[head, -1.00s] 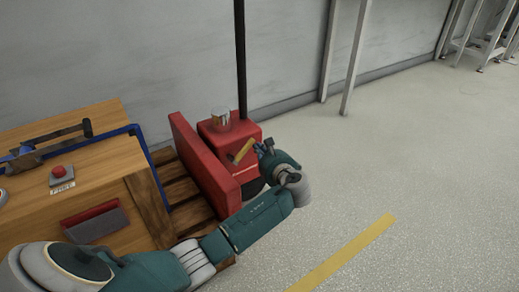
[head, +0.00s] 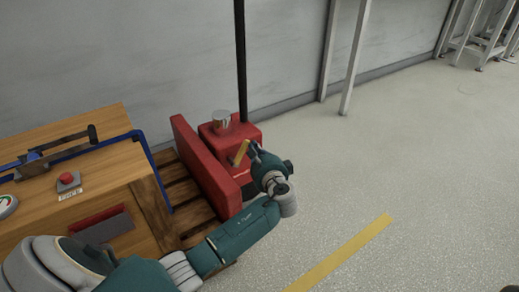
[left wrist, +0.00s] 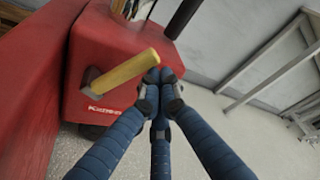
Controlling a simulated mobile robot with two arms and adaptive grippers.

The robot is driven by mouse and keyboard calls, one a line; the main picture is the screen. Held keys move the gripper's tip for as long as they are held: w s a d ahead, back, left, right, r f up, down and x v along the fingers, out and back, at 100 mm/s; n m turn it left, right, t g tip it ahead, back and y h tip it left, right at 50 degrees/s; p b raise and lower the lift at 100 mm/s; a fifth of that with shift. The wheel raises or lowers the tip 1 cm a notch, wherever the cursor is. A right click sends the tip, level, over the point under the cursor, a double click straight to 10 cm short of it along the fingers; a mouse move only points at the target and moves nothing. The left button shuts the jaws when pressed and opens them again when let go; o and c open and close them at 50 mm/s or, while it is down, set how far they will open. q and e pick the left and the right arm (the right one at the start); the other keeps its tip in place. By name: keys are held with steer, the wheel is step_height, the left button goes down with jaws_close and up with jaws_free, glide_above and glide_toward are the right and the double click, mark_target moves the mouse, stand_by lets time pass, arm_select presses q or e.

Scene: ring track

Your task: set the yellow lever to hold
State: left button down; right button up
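The yellow lever (head: 241,153) sticks out from the side of a red machine (head: 250,134), tilted up to the right. In the left wrist view the lever (left wrist: 125,70) slants up from a dark pivot on the red body. My left gripper (left wrist: 158,80) has its blue fingers drawn together at the tips, with nothing seen between them. The fingertips are right beside the lever's free end; I cannot tell whether they touch it. In the head view the left gripper (head: 256,152) is at the lever's right, partly hidden by its own wrist. My right gripper is not in view.
A metal cup (head: 221,122) stands on the machine, beside a dark pole (head: 241,60). A red panel (head: 206,168) and wooden pallet slats lie left of it. A wooden bench (head: 110,172) carries a red button (head: 67,179).

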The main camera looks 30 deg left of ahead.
mark_target(243, 147)
arm_select(q)
steer(key=s+r+n, duration=0.1)
steer(key=n, duration=0.1)
steer(key=s+a+r+n+t, duration=0.1)
steer(key=s+n, duration=0.1)
steer(key=shift+a+y, duration=0.15)
steer(key=shift+y, duration=0.15)
steer(key=shift+s+a+r, duration=0.15)
steer(key=shift+s, duration=0.3)
steer(key=shift+a, duration=0.1)
